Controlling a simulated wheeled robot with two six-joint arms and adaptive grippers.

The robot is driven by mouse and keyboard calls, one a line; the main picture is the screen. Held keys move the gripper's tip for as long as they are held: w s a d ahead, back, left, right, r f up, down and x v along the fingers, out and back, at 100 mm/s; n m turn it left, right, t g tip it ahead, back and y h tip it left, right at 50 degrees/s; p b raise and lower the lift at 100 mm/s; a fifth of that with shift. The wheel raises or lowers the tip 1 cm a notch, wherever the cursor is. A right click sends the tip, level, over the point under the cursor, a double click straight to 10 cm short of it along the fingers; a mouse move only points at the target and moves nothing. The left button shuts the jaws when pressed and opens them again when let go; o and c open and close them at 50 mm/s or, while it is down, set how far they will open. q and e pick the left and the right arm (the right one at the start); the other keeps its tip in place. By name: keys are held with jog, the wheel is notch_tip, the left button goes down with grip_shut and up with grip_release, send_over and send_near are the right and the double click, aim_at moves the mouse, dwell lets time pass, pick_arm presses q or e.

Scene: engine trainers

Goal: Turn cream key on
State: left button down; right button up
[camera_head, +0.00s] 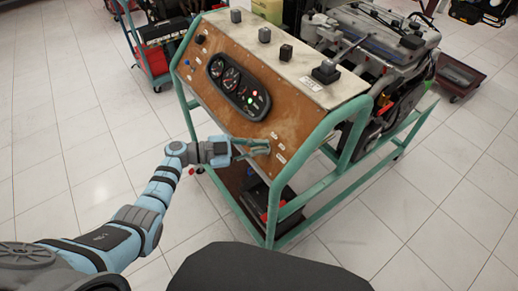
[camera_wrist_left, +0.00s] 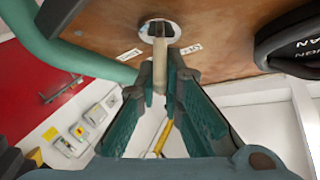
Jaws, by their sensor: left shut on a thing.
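The orange-brown panel (camera_head: 205,95) of the engine trainer slopes toward me on a green frame. The cream key (camera_wrist_left: 160,60) stands in a round metal key switch (camera_wrist_left: 158,30) on that panel. My left gripper (camera_head: 262,148) is at the lower right part of the panel. In the left wrist view its fingers (camera_wrist_left: 161,84) are closed around the key's near end. The key itself is hidden behind the fingers in the head view. Small white labels sit on both sides of the switch. My right gripper is not in view.
A gauge cluster (camera_head: 238,87) with lit red and green lamps is above and left of my gripper. Several black switches stand on the trainer's top. The green frame's tubes (camera_head: 305,150) run close to the right. Open tiled floor lies in front.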

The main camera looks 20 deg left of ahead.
pick_arm(q)
jog(key=shift+f+m, duration=0.1)
jog(key=shift+m, duration=0.2)
jog(key=c, duration=1.7)
grip_release()
jog(key=v, duration=1.2)
jog(key=shift+w, duration=0.1)
